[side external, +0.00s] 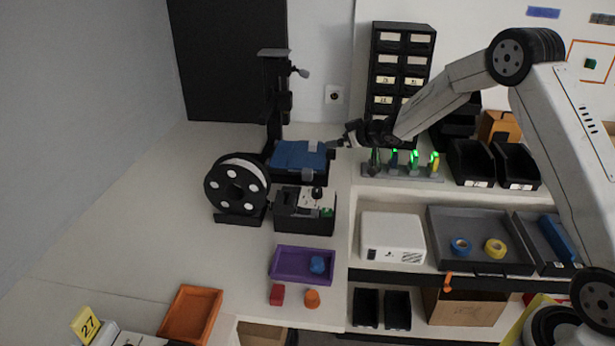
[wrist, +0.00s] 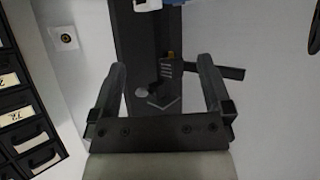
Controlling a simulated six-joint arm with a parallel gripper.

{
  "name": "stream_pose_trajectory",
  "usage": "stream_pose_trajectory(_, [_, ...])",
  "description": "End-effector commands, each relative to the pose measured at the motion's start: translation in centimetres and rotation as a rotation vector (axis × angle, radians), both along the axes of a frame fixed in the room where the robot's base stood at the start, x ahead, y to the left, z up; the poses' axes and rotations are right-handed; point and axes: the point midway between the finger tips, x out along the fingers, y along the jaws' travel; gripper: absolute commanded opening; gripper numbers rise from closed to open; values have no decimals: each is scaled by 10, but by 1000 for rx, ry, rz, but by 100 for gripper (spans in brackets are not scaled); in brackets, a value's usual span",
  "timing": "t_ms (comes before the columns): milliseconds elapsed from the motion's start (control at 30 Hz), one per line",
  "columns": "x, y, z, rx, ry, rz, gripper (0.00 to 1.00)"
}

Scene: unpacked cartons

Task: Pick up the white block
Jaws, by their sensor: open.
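My gripper (side external: 342,141) is open and empty in the side view, above the work surface just right of the black printer's blue bed (side external: 290,155). In the wrist view, my gripper (wrist: 161,63) has its two fingers wide apart with nothing between them; the black printer column shows beyond. A small pale piece (side external: 311,146) lies at the bed's right side, near the fingertips; it may be the white block, but it is too small to be sure. A pale and blue patch shows at the wrist view's top edge, cut off.
A black spool (side external: 237,187) and a control box (side external: 304,210) stand near the printer. A purple tray (side external: 302,265) holds a blue piece. A white boxy device (side external: 393,240) sits right of it. A drawer cabinet (side external: 402,70) stands behind my gripper.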

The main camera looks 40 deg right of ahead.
Motion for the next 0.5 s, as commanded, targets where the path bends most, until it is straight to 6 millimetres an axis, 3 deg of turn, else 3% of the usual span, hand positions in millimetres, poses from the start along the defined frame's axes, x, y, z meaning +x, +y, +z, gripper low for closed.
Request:
stream_pose_trajectory(200, [34, -24, -17, 41, -104, 117, 100])
stream_pose_trajectory(500, [48, -41, -39, 89, -162, 256, 100])
